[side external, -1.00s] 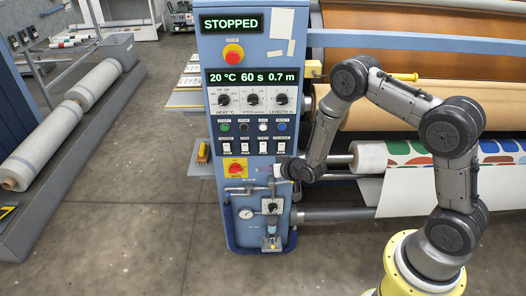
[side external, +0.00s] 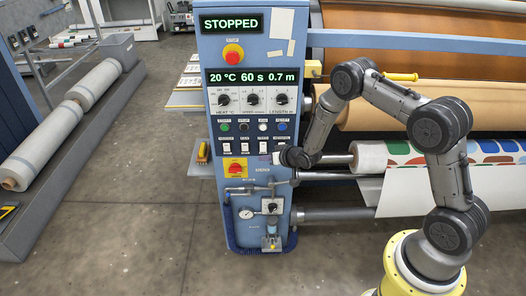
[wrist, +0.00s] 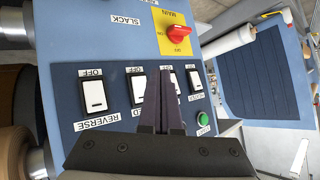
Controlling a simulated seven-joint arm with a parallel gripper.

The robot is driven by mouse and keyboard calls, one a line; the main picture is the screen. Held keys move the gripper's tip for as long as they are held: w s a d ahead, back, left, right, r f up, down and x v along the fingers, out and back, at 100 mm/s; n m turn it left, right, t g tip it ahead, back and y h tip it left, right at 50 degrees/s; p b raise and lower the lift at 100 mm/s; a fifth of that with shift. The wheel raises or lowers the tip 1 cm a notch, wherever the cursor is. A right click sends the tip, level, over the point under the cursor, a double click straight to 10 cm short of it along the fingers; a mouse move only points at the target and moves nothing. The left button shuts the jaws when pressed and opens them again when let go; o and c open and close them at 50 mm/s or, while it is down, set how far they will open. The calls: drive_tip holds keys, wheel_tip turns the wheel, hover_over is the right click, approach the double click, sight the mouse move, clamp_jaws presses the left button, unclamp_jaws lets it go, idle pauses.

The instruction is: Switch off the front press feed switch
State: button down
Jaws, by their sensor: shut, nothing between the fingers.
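The blue control panel (side external: 245,205) has a row of white rocker switches. The switch third from the left (side external: 263,147) appears to be the feed switch. In the wrist view it seems to be the white rocker (wrist: 138,89), with a label ending in "D" partly hidden by my fingers. The reverse switch (wrist: 94,95) is left of it there, and also shows in the side view (side external: 281,147). My gripper (wrist: 166,72) is shut and empty, its tips over the switch row. In the side view my gripper (side external: 275,158) is just below the right-hand switches; contact cannot be told.
The red main knob on its yellow plate (side external: 236,168) is below the switches. A gauge and pipes (side external: 247,212) stick out lower down. Rollers with printed fabric (side external: 372,157) lie to the right. The display (side external: 230,23) reads STOPPED.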

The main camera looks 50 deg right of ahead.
drive_tip(key=shift+w+d+f, duration=0.15)
drive_tip(key=shift+w+d, duration=0.65)
drive_tip(key=shift+d, duration=0.1)
idle(1.5)
drive_tip(key=shift+w+d, duration=0.2)
drive_tip(key=shift+w, duration=0.1)
drive_tip(key=shift+w+d+f, duration=0.1)
drive_tip(key=shift+w+d, duration=0.15)
idle(0.7)
drive_tip(key=shift+s+a, duration=0.1)
drive_tip(key=shift+s+a, duration=0.45)
drive_tip(key=shift+a, duration=0.05)
idle(0.4)
drive_tip(key=shift+s+a+r, duration=0.25)
drive_tip(key=shift+s+a, duration=0.6)
drive_tip(key=shift+s, duration=0.05)
drive_tip(key=shift+s+a+r, duration=0.2)
drive_tip(key=shift+s+a, duration=0.65)
